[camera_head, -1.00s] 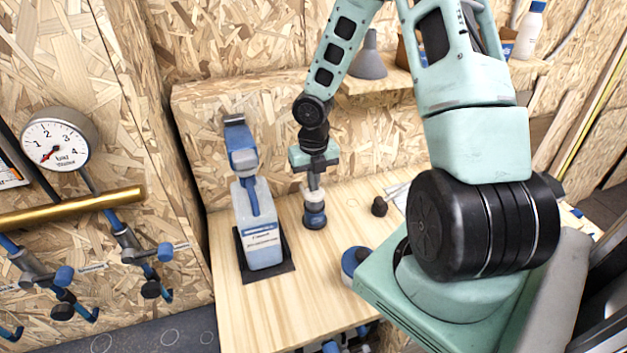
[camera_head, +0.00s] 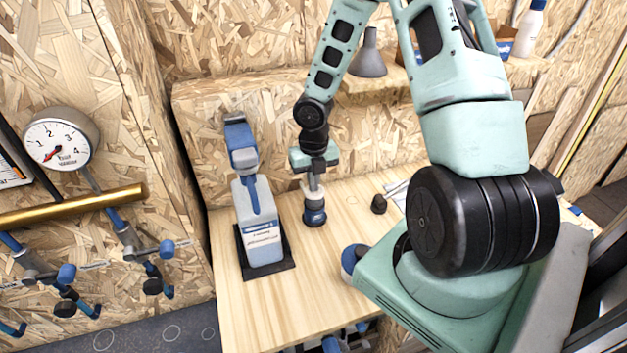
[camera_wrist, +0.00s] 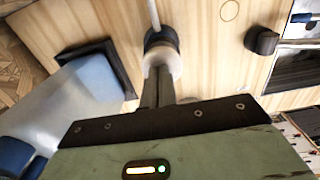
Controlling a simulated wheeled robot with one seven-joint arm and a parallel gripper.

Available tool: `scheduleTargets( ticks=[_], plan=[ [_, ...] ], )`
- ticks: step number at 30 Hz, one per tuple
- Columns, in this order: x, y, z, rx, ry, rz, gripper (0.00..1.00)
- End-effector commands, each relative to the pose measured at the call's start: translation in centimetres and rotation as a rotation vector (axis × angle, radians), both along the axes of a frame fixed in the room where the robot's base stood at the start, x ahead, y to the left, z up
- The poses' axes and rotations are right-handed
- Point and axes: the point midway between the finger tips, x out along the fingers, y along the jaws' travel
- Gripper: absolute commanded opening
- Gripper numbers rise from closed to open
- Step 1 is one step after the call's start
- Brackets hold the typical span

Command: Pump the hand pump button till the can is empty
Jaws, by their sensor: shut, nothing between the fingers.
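A pale can (camera_head: 263,244) with a blue label and a blue upper part stands on a black square pad at the left of the wooden bench; in the wrist view its blurred pale side (camera_wrist: 85,90) is at the left. A small round pump-like piece (camera_head: 315,216), dark blue below with a whitish top, stands right of the can. It shows in the wrist view (camera_wrist: 162,58) straight beyond my fingers. My gripper (camera_head: 314,187) is shut and empty, pointing down with its fingertips (camera_wrist: 158,72) at the whitish top. I cannot tell whether they touch it. The can's fill level is not clear.
A dark knob-like piece (camera_head: 379,204) lies on the bench to the right, and a blue-and-white round piece (camera_head: 350,262) is nearer, partly behind my arm. A gauge (camera_head: 58,143) and brass pipe (camera_head: 75,206) are at the left. A grey funnel (camera_head: 369,55) stands on the shelf.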

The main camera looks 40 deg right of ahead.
Motion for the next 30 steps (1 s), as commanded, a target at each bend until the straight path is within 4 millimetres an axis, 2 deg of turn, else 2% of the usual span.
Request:
scheduleTargets(
  ticks=[1, 6, 30],
  plan=[
    [0.0, 0.0, 0.9, 0.0, 0.001, 0.0, 0.0],
    [0.0, 0.0, 1.9, -0.001, 0.0, 0.001, 0.0],
    [0.0, 0.0, 0.6, 0.0, 0.0, 0.001, 0.0]
  ],
)
